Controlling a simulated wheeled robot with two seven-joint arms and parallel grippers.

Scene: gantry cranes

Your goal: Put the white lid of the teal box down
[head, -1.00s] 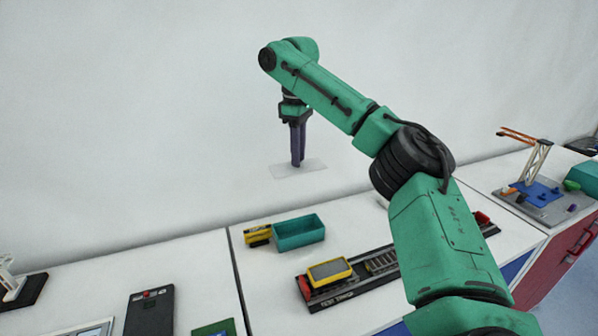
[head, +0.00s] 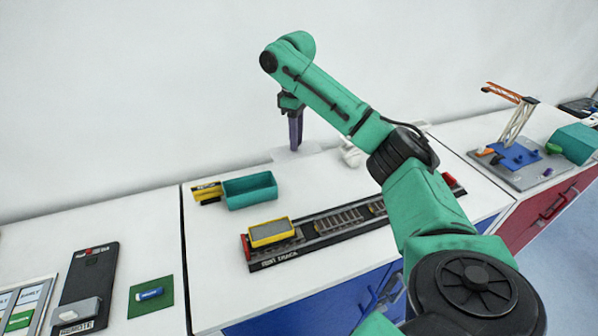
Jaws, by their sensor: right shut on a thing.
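The white lid (head: 281,155) is a flat, pale plate at the back of the white table, beside the wall. My right gripper (head: 295,147) points down from above, its purple fingers shut on the lid. I cannot tell whether the lid touches the table or hangs a little above it. The teal box (head: 250,190) stands open, without a lid on it, to the left of and nearer than the gripper. My left gripper is not in view.
A yellow piece (head: 207,192) stands left of the box. A track (head: 330,226) with a yellow wagon (head: 271,233) lies in front. A small white object (head: 350,153) stands right of the lid. A crane model (head: 515,130) is on the right table.

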